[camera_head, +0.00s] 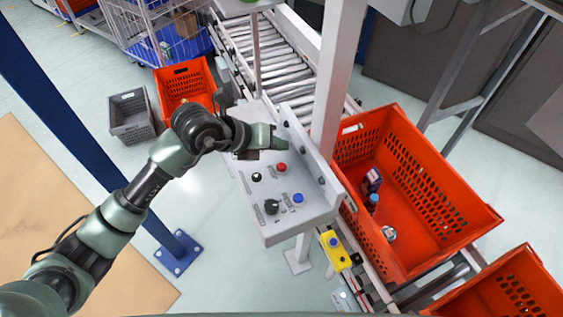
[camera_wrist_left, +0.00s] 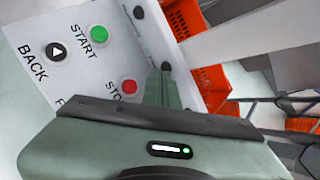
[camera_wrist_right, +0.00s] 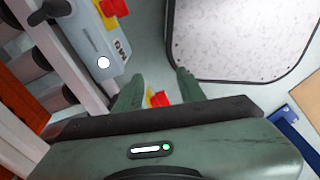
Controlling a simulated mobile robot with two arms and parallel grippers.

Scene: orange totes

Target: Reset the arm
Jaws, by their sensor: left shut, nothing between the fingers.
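My left arm reaches in from the left in the head view. Its gripper (camera_head: 280,143) is shut and empty, above the grey control panel (camera_head: 262,225). In the left wrist view the closed fingers (camera_wrist_left: 163,88) point at the panel face, beside the red STOP button (camera_wrist_left: 129,87). The green START button (camera_wrist_left: 99,34) and the black BACK button (camera_wrist_left: 56,51) lie farther left. I cannot tell whether the fingertips touch the panel. My right gripper (camera_wrist_right: 158,85) shows only in the right wrist view; its two fingers are apart, with no object gripped.
A large orange tote (camera_head: 455,243) holding a few small items stands on the conveyor, right of a white post (camera_head: 338,75). A yellow button box (camera_head: 335,250) is below the panel. A blue post (camera_head: 60,110) stands left. In the right wrist view, a grey box (camera_wrist_right: 95,45) is near the fingers.

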